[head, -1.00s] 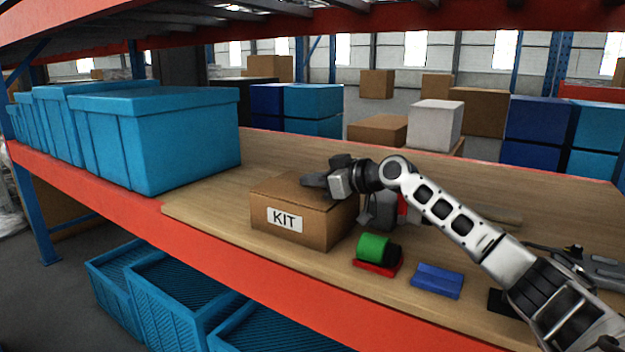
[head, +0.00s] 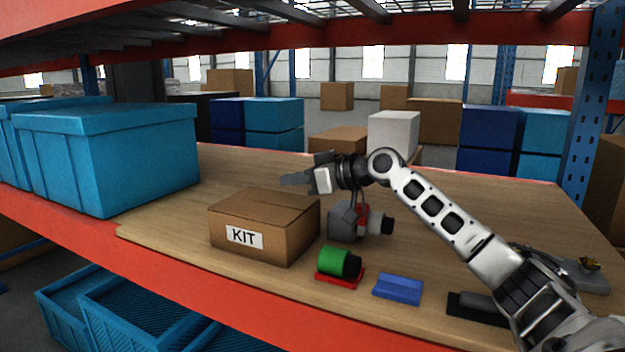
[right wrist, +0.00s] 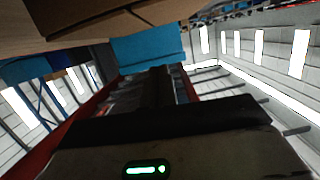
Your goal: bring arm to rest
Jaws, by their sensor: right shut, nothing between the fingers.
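My right arm reaches in from the lower right in the head view. Its gripper (head: 297,180) is shut and empty, pointing left, above and behind the brown box labelled KIT (head: 265,225). There is a gap between the gripper and the box. The box stands closed on the wooden shelf (head: 175,232). The right wrist view shows my dark shut fingers (right wrist: 160,88) with a blue bin beyond them. My left gripper is not in view.
A grey device with a red part (head: 345,222) stands just right of the box. A green roll (head: 335,262) on a red base and a blue block (head: 398,288) lie in front. Blue bins (head: 110,155) stand at the left. A red shelf beam (head: 240,318) runs along the front.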

